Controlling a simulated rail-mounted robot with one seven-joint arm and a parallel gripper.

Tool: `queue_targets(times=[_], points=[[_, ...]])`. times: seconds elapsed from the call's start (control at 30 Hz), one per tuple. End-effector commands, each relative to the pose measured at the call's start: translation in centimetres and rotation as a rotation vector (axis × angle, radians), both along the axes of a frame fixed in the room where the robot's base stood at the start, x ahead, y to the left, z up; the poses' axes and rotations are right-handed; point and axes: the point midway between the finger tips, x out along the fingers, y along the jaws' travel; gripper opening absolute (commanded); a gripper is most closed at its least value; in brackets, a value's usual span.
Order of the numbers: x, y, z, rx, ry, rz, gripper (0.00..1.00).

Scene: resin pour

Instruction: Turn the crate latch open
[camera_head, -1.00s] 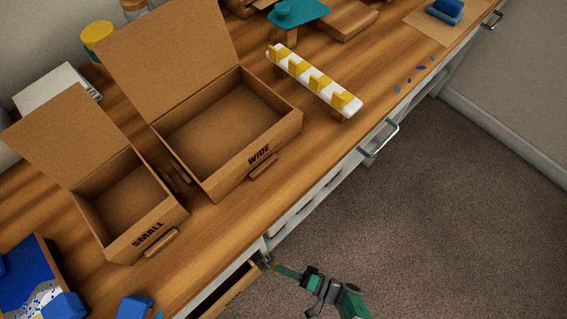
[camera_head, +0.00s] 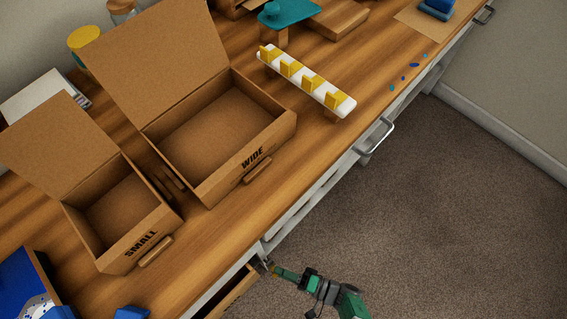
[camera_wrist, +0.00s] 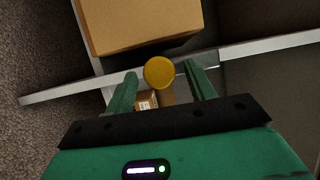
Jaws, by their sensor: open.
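A round yellow knob (camera_wrist: 159,72) shows in the wrist view between the tips of my gripper; I cannot tell for sure that it is the crate latch. It lies just below a light brown box-like part (camera_wrist: 140,24), which may be the crate or drawer. My gripper (camera_wrist: 161,77) is open, one green finger on each side of the knob. Whether either finger touches it cannot be told. In the head view my gripper (camera_head: 268,267) is low at the bench front, beside an open wooden drawer (camera_head: 232,294). No latch can be made out there.
Two open cardboard boxes, marked SMALL (camera_head: 142,246) and WIDE (camera_head: 252,158), stand on the wooden bench (camera_head: 225,220). A white rack with yellow pieces (camera_head: 332,97) is to their right. A metal handle (camera_head: 376,139) juts from the bench front. Carpeted floor (camera_head: 430,220) is free.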

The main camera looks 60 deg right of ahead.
Motion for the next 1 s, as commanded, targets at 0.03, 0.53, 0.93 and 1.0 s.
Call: queue_targets(times=[0.03, 0.53, 0.93, 1.0], points=[[0.0, 0.0, 0.0, 0.000, 0.000, 0.000, 0.55], [-1.8, -0.5, 0.0, -0.002, 0.000, -0.008, 0.55], [-7.6, -1.5, -0.1, 0.000, 0.000, -0.001, 0.55], [-7.7, -1.5, -0.1, 0.000, 0.001, 0.000, 0.55]])
